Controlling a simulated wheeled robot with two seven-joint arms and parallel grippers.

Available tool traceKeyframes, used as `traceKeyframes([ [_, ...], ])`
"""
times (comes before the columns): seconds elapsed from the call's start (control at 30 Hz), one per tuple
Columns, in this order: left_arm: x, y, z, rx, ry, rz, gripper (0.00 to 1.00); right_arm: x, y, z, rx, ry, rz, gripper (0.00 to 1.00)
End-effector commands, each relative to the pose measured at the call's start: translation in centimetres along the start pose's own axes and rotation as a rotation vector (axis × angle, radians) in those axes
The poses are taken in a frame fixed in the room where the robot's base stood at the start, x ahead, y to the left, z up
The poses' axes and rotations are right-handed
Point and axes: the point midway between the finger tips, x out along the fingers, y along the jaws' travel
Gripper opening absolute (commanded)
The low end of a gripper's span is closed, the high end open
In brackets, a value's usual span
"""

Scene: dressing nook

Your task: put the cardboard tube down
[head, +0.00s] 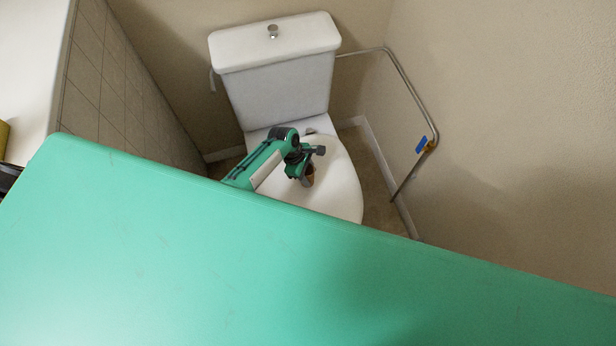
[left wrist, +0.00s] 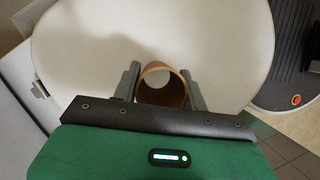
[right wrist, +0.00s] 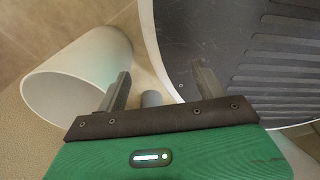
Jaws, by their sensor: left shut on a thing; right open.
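The cardboard tube (head: 309,177) is a short brown tube, seen over the toilet's white lid (head: 338,180) in the head view. My left gripper (head: 304,172) is shut on it. In the left wrist view the tube (left wrist: 165,93) sits between the two fingers (left wrist: 161,84), its open end facing the camera and the lid (left wrist: 215,35) behind it. I cannot tell whether its lower end touches the lid. My right gripper (right wrist: 160,85) is open in the right wrist view, with no held thing visible; it does not show in the head view.
The toilet tank (head: 280,95) stands behind the lid. A metal grab bar (head: 405,82) with a blue piece (head: 422,144) runs along the right wall. A pale counter (head: 28,70) is at far left. A white open cylinder (right wrist: 75,75) lies beyond my right gripper.

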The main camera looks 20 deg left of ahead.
Motion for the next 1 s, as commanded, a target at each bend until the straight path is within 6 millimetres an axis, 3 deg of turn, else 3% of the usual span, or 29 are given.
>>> traceKeyframes([
  [0.2, 2.5, 0.0, -1.0, -0.001, 0.000, -0.001, 0.22, 0.5, 0.1, -1.1, 0.000, 0.013, 0.001, 0.70],
  [0.37, 2.6, 0.0, -1.1, -0.001, -0.001, 0.000, 0.22, 0.3, 0.3, -1.9, 0.001, 0.019, 0.003, 0.70],
  [0.63, 3.0, 0.0, -1.2, -0.001, -0.001, -0.001, 0.22, 0.6, 0.7, -1.2, -0.001, 0.010, 0.007, 0.70],
  [0.67, 2.9, 0.0, -1.2, -0.001, 0.000, -0.001, 0.47, 0.5, 0.7, -1.2, -0.001, 0.009, 0.008, 0.70],
  [0.77, 2.9, 0.0, -1.2, -0.001, 0.000, -0.001, 0.65, 0.5, 0.8, -1.1, -0.001, 0.007, 0.009, 0.70],
  [1.0, 2.9, 0.0, -1.2, -0.001, 0.000, -0.001, 0.65, 0.5, 0.8, -1.1, -0.001, 0.009, 0.009, 0.70],
])
